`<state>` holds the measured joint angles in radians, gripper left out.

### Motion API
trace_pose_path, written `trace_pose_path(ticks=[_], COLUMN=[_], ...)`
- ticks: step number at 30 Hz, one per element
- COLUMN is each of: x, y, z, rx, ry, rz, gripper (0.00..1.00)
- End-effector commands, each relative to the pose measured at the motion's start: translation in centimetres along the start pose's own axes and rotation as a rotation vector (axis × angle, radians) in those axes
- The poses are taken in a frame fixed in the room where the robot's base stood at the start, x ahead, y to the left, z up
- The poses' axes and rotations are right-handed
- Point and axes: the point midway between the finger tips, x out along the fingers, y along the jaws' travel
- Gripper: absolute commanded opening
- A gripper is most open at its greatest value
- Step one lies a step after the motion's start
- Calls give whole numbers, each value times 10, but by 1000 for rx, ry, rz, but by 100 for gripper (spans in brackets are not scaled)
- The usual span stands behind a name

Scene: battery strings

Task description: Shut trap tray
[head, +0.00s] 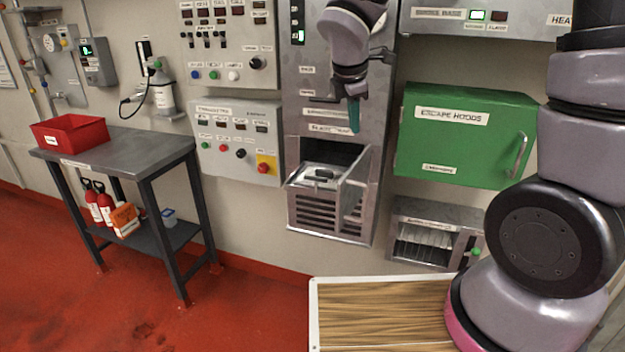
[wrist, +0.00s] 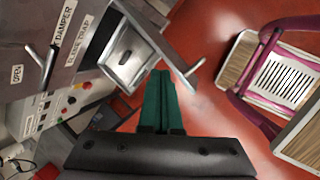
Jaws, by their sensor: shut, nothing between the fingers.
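The trap tray (head: 318,173) is a pale metal tray with a dark handle, in the labelled opening low on the tall grey panel. A grey metal flap (head: 353,196) juts outward on the opening's right side. In the wrist view the tray (wrist: 127,50) shows at upper middle, and the flap (wrist: 160,38) stands out beside it, ending in a knob. My gripper (head: 354,130) has teal fingers pointing down, in front of and above the opening's right part. In the wrist view its fingers (wrist: 160,75) are together, empty, and appear apart from tray and flap.
A green escape-hood cabinet (head: 465,135) is right of the panel, with a small vented box (head: 425,235) below. A lever (wrist: 47,67) sticks out by the damper label. A red bin (head: 70,134) stands on a table at left. Red floor (head: 250,310) is clear.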

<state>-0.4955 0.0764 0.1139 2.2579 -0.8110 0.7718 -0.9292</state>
Motion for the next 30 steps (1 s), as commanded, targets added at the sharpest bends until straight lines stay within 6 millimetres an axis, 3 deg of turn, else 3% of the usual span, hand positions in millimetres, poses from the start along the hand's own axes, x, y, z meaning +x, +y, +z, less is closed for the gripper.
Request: trace_pose_path(ticks=[1, 3, 6, 10, 13, 19, 30], x=[18, 36, 58, 76, 83, 102, 180], y=[1, 3, 1, -4, -6, -6, -3], z=[-28, -59, -98, -131, -142, -143, -142], rx=[-181, -410, -682, -907, -983, -998, -996], ry=[-8, -16, -23, -25, -26, -27, -28], rz=[-4, 5, 17, 31, 35, 34, 33], gripper=[0, 0, 0, 0, 0, 0, 0])
